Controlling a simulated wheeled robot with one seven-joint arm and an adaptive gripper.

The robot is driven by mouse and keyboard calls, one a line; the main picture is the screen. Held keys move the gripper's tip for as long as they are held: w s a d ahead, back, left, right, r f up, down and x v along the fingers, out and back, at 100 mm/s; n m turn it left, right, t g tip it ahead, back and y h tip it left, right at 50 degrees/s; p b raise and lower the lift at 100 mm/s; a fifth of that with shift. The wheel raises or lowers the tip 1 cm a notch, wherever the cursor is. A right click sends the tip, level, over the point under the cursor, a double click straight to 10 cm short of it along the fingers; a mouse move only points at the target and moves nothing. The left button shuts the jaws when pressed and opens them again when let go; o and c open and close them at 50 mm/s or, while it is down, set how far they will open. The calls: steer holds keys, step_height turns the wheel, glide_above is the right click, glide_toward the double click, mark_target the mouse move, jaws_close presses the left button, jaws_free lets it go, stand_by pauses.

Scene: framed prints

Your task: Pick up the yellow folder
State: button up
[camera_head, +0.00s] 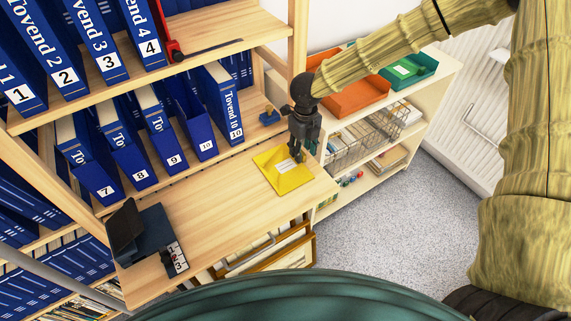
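The yellow folder (281,174) lies flat on the wooden desk shelf, near its right end. A light label or patch shows on its surface. My gripper (297,156) points down at the folder's upper right part, and its fingertips overlap the folder in the picture. The fingers are small and dark here, so I cannot tell if they touch the folder or whether they are open or shut. The gripper hides a small part of the folder's upper right side.
Blue numbered binders (190,115) stand behind the desk shelf (215,215). A blue stamp-like object (269,115) stands behind the folder. A dark device (124,228) sits at the left end. An orange tray (352,92) and wire basket (362,135) are right. The shelf's middle is clear.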

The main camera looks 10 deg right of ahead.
steer(key=shift+f, duration=0.55)
jaws_close()
